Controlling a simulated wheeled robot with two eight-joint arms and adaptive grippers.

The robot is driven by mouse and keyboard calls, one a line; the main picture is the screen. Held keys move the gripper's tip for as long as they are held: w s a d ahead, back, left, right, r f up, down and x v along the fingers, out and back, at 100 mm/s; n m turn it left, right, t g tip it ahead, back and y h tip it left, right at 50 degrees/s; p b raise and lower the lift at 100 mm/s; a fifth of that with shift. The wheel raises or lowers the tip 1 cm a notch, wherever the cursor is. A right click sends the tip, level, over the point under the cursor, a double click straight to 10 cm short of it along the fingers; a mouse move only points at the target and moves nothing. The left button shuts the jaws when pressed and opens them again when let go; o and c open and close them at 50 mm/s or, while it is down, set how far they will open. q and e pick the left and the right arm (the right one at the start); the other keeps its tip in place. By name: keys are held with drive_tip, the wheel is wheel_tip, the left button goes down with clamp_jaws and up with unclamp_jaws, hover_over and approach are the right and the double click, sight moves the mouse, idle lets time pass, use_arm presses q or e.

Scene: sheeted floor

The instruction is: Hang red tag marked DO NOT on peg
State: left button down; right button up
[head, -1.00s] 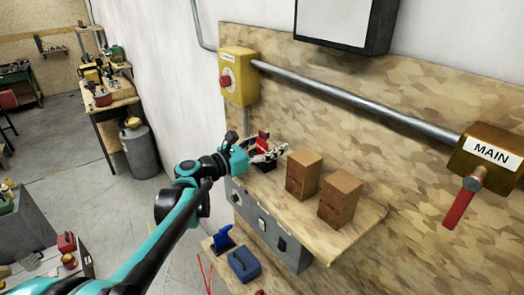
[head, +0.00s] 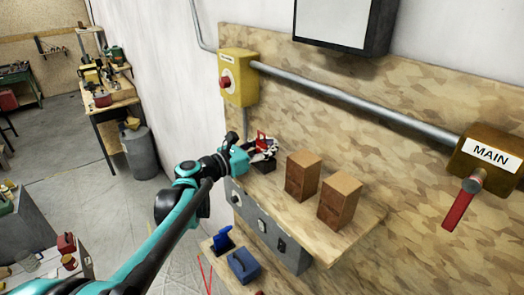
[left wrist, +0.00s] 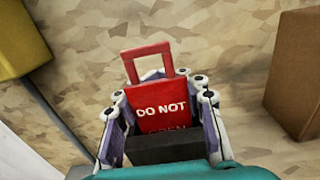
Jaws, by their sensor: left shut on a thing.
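The red tag (left wrist: 160,105), with an open rectangular handle loop at its top, stands upright in the left wrist view. White letters on it read DO NOT, with a dimmer line below partly hidden. My left gripper (left wrist: 161,92) is shut on it, one finger on each side. A black block or holder (left wrist: 165,149) hides the tag's lower part; I cannot tell whether the tag rests in it. In the head view the tag (head: 262,141) shows small between the fingers (head: 263,149), above the shelf's left end. I cannot make out a peg. My right gripper is not in view.
Two brown blocks (head: 302,175) (head: 340,201) stand on the wooden shelf (head: 365,219), right of the gripper. A yellow box with a red button (head: 239,77) is on the wall above left. A MAIN box (head: 490,155) with red lever (head: 460,203) is far right.

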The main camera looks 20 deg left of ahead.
use_arm(q)
wheel_tip(320, 180, up, 6)
drive_tip(key=p, duration=0.3)
drive_tip(key=shift+p, duration=0.4)
drive_tip(key=shift+f, duration=0.1)
